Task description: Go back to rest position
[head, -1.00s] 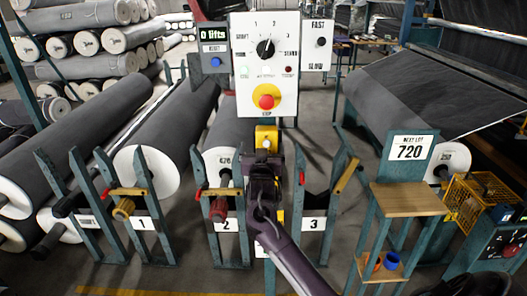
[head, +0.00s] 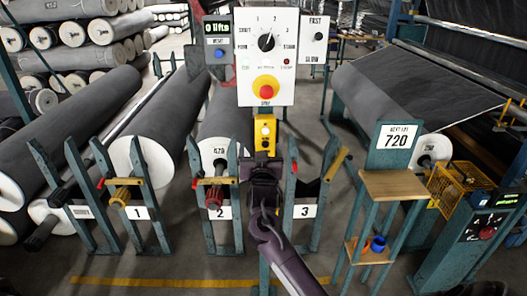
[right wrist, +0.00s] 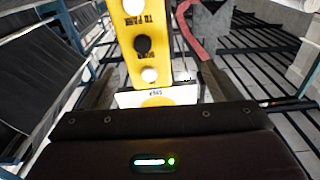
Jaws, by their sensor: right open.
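My right gripper (head: 265,165) is in the middle of the head view, just below a small yellow button box (head: 265,133) on the post under the control panel. In the right wrist view the fingers of my right gripper (right wrist: 148,85) are spread apart, with the yellow box (right wrist: 148,45) beyond and between them. Nothing is held. I cannot tell from these views whether a finger touches the box. My left gripper does not show in the head view.
The white control panel (head: 266,60) with a dial and red stop button stands above. Racks with grey rolls (head: 165,125) are behind. The floor in front is clear.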

